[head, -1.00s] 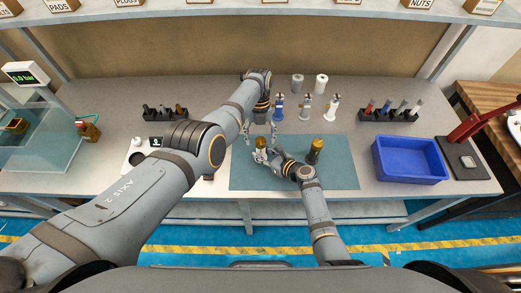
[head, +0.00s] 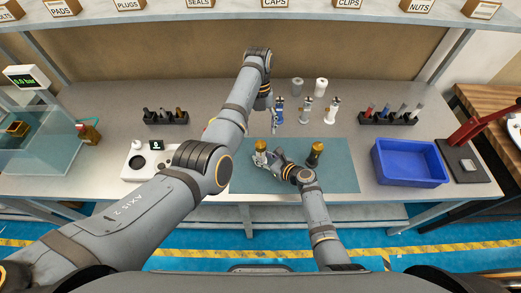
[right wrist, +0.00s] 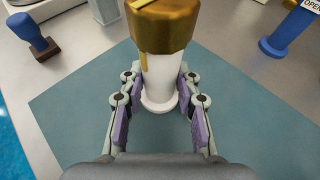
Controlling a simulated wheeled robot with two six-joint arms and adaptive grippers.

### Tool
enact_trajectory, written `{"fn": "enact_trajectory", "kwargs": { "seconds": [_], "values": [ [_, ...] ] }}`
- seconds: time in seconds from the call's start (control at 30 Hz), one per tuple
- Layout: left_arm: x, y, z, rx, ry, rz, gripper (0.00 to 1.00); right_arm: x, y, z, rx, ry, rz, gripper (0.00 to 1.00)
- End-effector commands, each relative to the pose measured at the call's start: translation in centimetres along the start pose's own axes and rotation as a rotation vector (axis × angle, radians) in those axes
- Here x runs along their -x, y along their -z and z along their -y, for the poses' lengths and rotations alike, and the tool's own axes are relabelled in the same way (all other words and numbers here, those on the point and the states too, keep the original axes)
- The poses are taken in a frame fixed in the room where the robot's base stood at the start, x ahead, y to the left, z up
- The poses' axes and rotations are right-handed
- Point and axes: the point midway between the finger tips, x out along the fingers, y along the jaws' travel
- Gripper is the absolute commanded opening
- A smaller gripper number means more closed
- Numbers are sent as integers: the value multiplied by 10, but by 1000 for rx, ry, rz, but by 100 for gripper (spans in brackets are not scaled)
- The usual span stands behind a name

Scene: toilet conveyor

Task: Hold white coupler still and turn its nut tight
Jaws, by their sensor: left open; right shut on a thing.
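The white coupler (head: 261,159) stands upright on the teal mat (head: 340,175), with its brass nut (head: 261,146) on top. In the right wrist view its white body (right wrist: 161,75) fills the space between my finger pads, under the large brass nut (right wrist: 163,24). My right gripper (head: 268,159) is shut on the white body, below the nut. It also shows in the right wrist view (right wrist: 157,100). My left gripper (head: 274,122) is open and empty, behind and above the coupler, apart from the nut; its fingers are small in the head view.
A dark coupler (head: 314,154) with a brass top stands to the right on the mat. Blue (head: 279,110) and white (head: 331,111) upright fixtures stand behind it. A blue bin (head: 409,163) and a black rack (head: 388,118) are at the right. The mat's right side is clear.

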Motion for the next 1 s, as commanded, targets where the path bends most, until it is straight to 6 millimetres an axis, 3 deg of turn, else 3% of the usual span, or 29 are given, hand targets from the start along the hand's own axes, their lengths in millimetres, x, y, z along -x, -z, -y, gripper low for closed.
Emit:
{"fn": "enact_trajectory", "kwargs": {
  "seconds": [0.23,0.27,0.43,0.77,0.87,1.0],
  "values": [
    [0,2,4,-6,2,-1,70,0,0,0,0,0,0,0],
    [0,2,4,-6,3,-1,70,0,0,0,0,0,0,35],
    [0,2,4,-6,3,-1,70,0,0,0,0,0,0,58],
    [0,2,5,-7,3,-1,70,2,0,0,1,1,0,59],
    [0,2,5,-7,3,-1,70,10,1,0,0,2,0,59],
    [0,2,5,-7,3,-1,70,37,2,0,3,3,-2,59]
  ]
}}
